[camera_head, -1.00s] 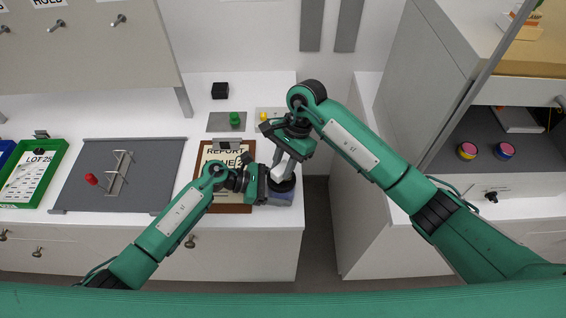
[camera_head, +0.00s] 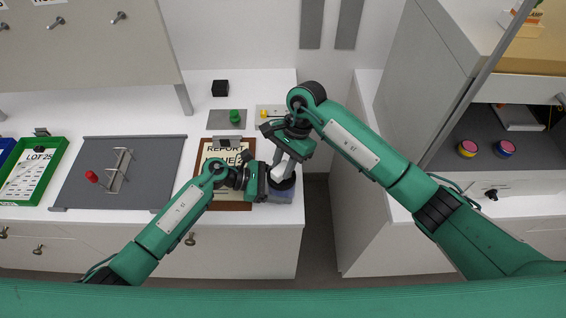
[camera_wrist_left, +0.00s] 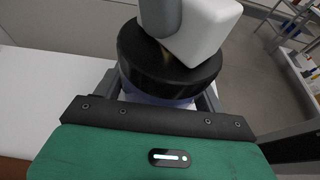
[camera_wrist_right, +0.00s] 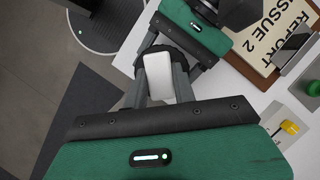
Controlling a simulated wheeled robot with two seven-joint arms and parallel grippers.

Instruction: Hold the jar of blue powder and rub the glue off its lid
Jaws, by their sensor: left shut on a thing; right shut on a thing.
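The jar of blue powder (camera_wrist_left: 165,98) has a wide black lid (camera_wrist_left: 140,62) and stands upright between the fingers of my left gripper (camera_head: 270,186). Blue shows just under the lid; the rest of the jar is mostly hidden by the gripper. My right gripper (camera_head: 287,165) is above the jar, shut on a white block (camera_wrist_left: 205,32). The block is tilted and appears to touch the top of the lid. A small tan patch (camera_wrist_left: 190,66) shows on the lid at the block's lower edge. The block also shows in the right wrist view (camera_wrist_right: 158,78).
A clipboard (camera_head: 232,205) reading REPORT ISSUE 2 lies left of the jar, partly under my left arm. A grey board (camera_head: 80,190) and green tray (camera_head: 52,160) are farther left. A green knob (camera_head: 235,117), yellow knob (camera_head: 264,113) and black cube (camera_head: 220,88) stand behind. The counter's right edge is close.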

